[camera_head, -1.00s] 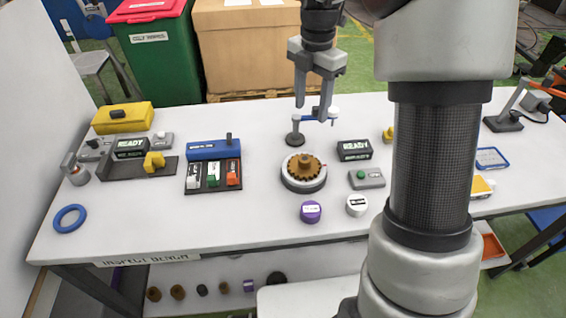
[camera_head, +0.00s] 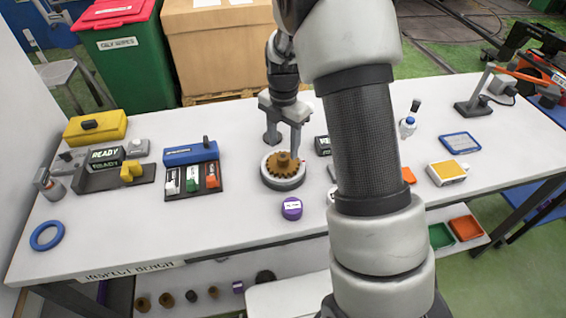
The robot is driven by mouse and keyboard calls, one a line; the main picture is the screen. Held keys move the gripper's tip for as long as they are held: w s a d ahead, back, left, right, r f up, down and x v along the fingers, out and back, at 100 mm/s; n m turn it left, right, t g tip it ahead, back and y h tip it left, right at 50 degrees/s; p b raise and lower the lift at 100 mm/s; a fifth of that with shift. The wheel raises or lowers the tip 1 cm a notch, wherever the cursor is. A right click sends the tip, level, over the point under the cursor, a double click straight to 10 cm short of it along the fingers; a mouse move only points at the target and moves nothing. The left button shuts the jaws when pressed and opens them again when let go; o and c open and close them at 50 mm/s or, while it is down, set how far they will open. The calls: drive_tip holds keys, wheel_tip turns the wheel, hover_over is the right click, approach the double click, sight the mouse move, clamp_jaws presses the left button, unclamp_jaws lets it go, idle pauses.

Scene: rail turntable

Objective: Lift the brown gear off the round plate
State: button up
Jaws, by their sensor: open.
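The brown gear (camera_head: 284,163) lies flat on the round plate (camera_head: 283,183), a dark disc with a pale rim, near the middle of the bench. A short brown hub stands up at the gear's centre. My gripper (camera_head: 284,147) is open and empty, pointing down. Its fingertips show just above the gear in the picture, at or behind its far edge. The right finger looks close to the gear, but I cannot tell whether it touches. My arm hides part of the bench to the right of the plate.
A purple round piece (camera_head: 292,208) stands in front of the plate. A blue-topped rack (camera_head: 190,154) with small coloured items stands left. The bench front left is clear except for a blue ring (camera_head: 47,236).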

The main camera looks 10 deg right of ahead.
sight(282, 156)
wheel_tip(282, 156, down, 4)
drive_tip(key=shift+a+r, duration=0.1)
drive_tip(key=shift+r, duration=0.1)
drive_tip(key=shift+r, duration=0.1)
clamp_jaws()
